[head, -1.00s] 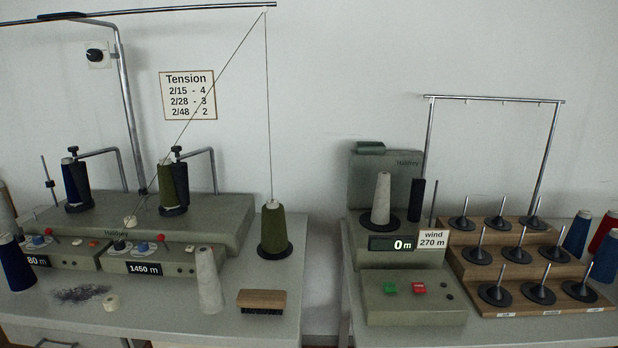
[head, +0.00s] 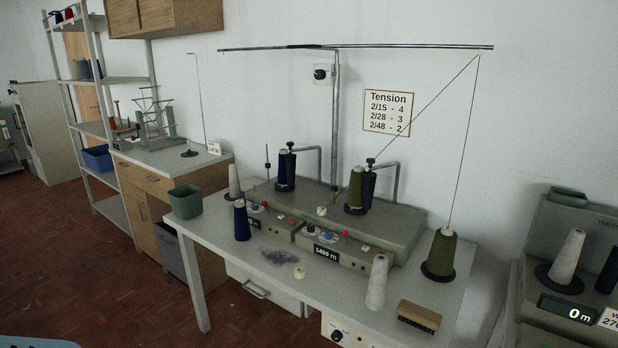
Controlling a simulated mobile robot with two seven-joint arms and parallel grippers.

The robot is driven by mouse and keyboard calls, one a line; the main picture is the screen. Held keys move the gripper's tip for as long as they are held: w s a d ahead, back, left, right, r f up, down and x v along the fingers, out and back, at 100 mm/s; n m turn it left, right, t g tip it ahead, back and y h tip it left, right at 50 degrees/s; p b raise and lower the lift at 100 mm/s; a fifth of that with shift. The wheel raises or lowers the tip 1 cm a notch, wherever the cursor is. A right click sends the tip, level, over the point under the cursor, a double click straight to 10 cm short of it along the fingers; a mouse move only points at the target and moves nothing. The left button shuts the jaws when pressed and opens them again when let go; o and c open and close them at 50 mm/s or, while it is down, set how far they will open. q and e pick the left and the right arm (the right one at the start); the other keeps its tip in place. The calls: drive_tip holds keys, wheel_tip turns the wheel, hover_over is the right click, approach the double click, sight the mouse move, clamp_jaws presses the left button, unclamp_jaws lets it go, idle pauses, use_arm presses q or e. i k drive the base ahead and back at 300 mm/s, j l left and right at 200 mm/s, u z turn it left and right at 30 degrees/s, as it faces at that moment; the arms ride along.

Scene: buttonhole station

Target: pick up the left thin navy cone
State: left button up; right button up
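A thin navy cone (head: 242,222) stands upright on the winder table, in front of the left end of the grey winding machine. A second navy cone (head: 284,172) sits up on the machine at a black holder, partly hidden by it. Neither of my grippers is in the head view.
Open brown floor (head: 110,275) lies left of the table.

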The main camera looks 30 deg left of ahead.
sight(234, 188)
drive_tip(key=u, duration=1.55)
drive_tip(key=i+j+z, duration=0.1)
drive_tip(key=z, duration=0.65)
drive_tip(key=i+j+z, duration=0.15)
drive_tip(key=j+z, duration=0.2)
drive_tip(key=i+j+z, duration=0.1)
drive_tip(key=j+z, duration=0.6)
drive_tip(key=j, duration=0.65)
drive_tip(key=j+z, duration=0.25)
drive_tip(key=j, duration=1.6)
